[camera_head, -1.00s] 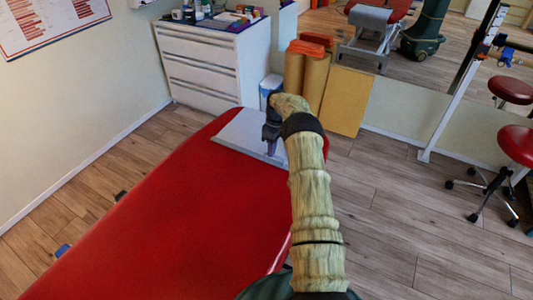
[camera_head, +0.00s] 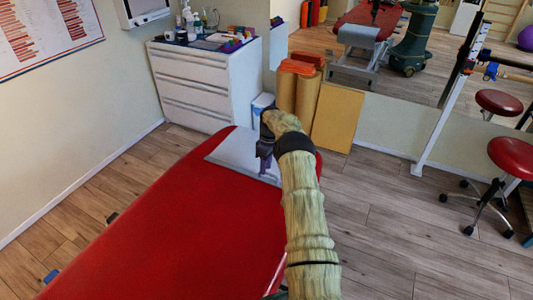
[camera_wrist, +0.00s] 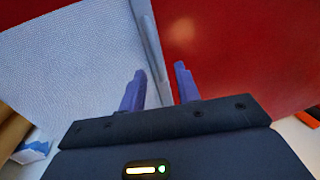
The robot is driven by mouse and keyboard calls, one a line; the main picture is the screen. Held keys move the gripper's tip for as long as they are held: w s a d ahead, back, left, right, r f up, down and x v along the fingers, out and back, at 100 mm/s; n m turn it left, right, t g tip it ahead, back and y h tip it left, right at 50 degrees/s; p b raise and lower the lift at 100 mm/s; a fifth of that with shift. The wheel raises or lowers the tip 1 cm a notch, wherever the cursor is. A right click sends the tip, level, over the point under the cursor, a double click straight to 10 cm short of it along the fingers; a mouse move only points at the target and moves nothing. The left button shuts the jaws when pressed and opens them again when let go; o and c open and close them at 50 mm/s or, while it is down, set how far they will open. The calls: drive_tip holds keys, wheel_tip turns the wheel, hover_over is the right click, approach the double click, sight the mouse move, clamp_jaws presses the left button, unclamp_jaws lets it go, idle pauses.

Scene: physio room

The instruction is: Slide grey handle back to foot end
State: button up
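A red treatment couch (camera_head: 170,220) runs from lower left toward the room's corner. A pale grey textured sheet (camera_head: 228,152) lies across its far end. A slim grey bar, apparently the grey handle (camera_wrist: 147,40), runs along the sheet's edge against the red padding in the wrist view. My gripper (camera_head: 264,168) points down over this edge. In the wrist view my gripper's two purple fingers (camera_wrist: 160,83) are apart, with the bar's line passing between them. I cannot tell whether they touch the bar. My arm hides part of the couch's right side.
A white drawer cabinet (camera_head: 205,88) with bottles on top stands behind the couch. Orange-brown rolls (camera_head: 297,92) and a yellow panel (camera_head: 339,110) lean at the mirror wall. A red stool (camera_head: 510,158) stands right. Wooden floor is clear between.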

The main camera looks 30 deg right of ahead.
wheel_tip(320, 180, up, 11)
drive_tip(key=w+d+p, duration=0.1)
drive_tip(key=p, duration=0.1)
drive_tip(key=shift+d, duration=0.35)
drive_tip(key=shift+w, duration=0.1)
